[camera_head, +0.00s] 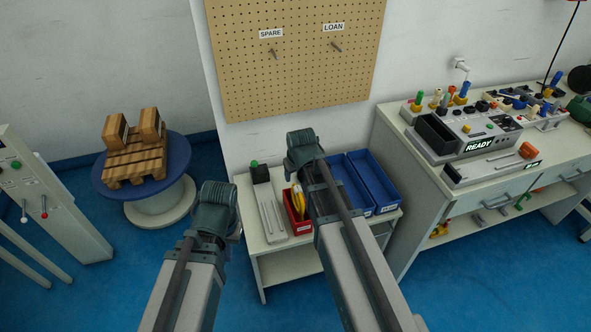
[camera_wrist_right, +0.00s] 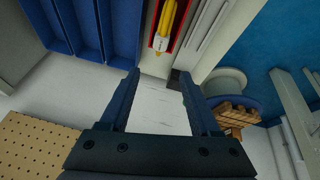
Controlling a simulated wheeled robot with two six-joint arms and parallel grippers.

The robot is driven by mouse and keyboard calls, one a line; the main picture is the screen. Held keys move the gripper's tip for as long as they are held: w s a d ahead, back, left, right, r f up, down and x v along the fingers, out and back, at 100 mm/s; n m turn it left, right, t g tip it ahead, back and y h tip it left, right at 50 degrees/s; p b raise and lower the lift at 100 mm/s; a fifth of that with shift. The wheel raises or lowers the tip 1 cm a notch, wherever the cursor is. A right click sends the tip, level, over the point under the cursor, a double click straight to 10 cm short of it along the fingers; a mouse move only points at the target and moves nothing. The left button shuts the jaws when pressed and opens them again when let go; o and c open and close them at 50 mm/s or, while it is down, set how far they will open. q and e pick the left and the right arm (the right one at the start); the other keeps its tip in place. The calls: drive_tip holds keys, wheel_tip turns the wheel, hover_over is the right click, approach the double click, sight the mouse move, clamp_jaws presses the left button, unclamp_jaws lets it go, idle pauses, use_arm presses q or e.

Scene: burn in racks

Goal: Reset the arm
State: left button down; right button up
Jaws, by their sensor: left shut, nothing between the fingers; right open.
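My left gripper (camera_head: 217,207) is in the head view at lower middle, in front of the small white table. It is shut and empty, with its fingers mostly hidden behind its own wrist. My right gripper (camera_head: 303,150) is raised over the small table, in front of the wall below the pegboard. In the right wrist view my right gripper (camera_wrist_right: 158,76) shows two dark fingers spread apart with nothing between them.
The small table (camera_head: 285,268) holds a red bin (camera_head: 302,226) with yellow items, and blue bins (camera_head: 375,185). A pegboard (camera_head: 290,90) hangs behind. A workbench (camera_head: 398,160) with a READY device stands right. A blue-topped spool (camera_head: 177,160) with a pallet stands left.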

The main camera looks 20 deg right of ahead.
drive_tip(key=s+a+r+g+p, duration=0.1)
drive_tip(key=s+a+p, duration=0.1)
drive_tip(key=s+a, duration=0.2)
drive_tip(key=s+a+r+n+g+p, duration=0.1)
drive_tip(key=s+a, duration=0.3)
drive_tip(key=s, duration=0.6)
drive_tip(key=s+a+r+g+p, duration=0.3)
drive_tip(key=s+a+p, duration=0.1)
drive_tip(key=s, duration=0.3)
drive_tip(key=shift+s+a+r+n+h, duration=0.2)
drive_tip(key=shift+s+n+h, duration=0.1)
drive_tip(key=shift+h, duration=0.1)
